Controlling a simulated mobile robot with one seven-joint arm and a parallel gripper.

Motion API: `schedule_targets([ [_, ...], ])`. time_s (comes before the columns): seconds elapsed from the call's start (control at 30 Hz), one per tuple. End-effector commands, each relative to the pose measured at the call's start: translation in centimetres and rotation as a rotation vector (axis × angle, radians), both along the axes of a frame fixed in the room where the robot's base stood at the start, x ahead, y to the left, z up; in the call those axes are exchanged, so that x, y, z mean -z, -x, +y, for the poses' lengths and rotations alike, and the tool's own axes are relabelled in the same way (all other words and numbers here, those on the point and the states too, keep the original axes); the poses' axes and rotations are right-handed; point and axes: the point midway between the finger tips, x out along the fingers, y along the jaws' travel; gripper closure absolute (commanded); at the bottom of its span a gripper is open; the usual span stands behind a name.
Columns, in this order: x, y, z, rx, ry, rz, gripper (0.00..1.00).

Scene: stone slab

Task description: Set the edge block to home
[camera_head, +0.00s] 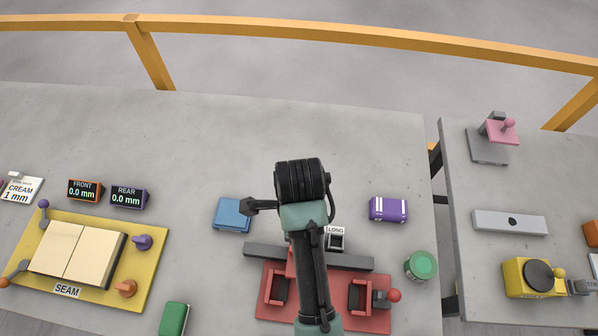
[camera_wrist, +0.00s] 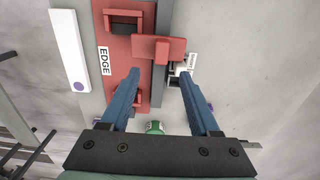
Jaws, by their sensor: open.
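The red fixture labelled EDGE (camera_wrist: 97,18) lies under my arm, with a dark grey rail (camera_wrist: 161,77) along one side. A red block (camera_wrist: 159,48) sits across the rail in the wrist view. I take it for the edge block. In the head view my arm hides most of it, and the fixture base (camera_head: 338,312) shows on both sides of the arm. My gripper (camera_wrist: 159,71) is open, its two blue fingers on either side of the rail. The fingertips appear just short of the red block in the picture. I cannot tell whether they touch it.
A LONG label (camera_head: 336,230) stands behind the rail. A blue block (camera_head: 232,214), a purple block (camera_head: 388,209) and a green round can (camera_head: 421,265) stand nearby. The yellow SEAM fixture (camera_head: 148,262) is at left. A gap separates the right slab (camera_head: 475,190).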

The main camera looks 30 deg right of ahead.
Motion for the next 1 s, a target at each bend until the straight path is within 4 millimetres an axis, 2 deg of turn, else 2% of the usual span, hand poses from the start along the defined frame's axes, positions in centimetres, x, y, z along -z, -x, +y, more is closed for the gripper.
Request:
schedule_targets([
  [0.03, 1.1, 0.2, 0.1, -0.001, -0.002, 0.005, 0.38],
  [0.3, 6.6, 0.0, 0.0, -0.003, -0.001, 0.002, 0.38],
  [0.5, 9.5, 0.0, 0.0, -0.004, 0.0, -0.001, 0.38],
  [0.7, 10.8, -0.1, 0.0, -0.004, 0.001, -0.004, 0.38],
  [1.0, 10.9, -0.1, 0.0, -0.004, 0.001, -0.005, 0.38],
])
